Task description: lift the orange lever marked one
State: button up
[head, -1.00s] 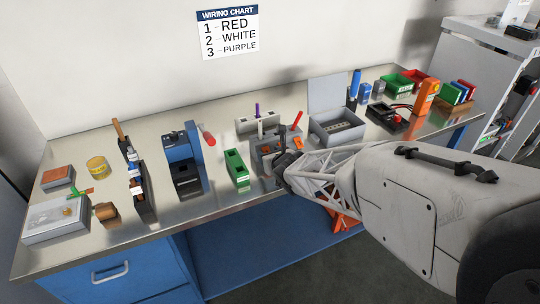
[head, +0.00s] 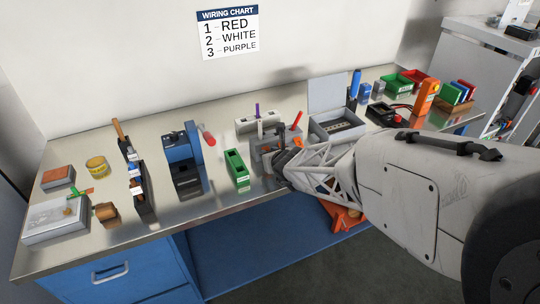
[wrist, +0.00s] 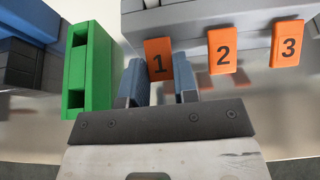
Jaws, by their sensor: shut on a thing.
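The orange lever marked 1 (wrist: 159,58) sits at the front of a grey dispenser (wrist: 195,22) in the wrist view. My gripper (wrist: 160,82) is shut on this lever, with one blue-grey finger on each side of it. Levers 2 (wrist: 222,52) and 3 (wrist: 287,44) stand to its right, free of the fingers. Lever 1 looks roughly in line with them.
A green block with openings (wrist: 88,70) stands close left of my gripper; it also shows in the head view (head: 237,170). A blue machine with a red handle (head: 180,155) is farther left. An open grey lidded box (head: 335,128) is behind right. The front edge of the bench is near.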

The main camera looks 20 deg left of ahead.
jog(key=shift+r+g+h, duration=0.25)
jog(key=shift+g+h, duration=0.25)
jog(key=shift+a+r+g+h, duration=0.15)
jog(key=shift+r+g+h, duration=0.35)
jog(key=shift+g+h, duration=0.1)
dwell(0.6)
dwell(0.6)
jog(key=o, duration=0.9)
jog(key=shift+v, duration=3.9)
jog(key=shift+w+r, duration=0.15)
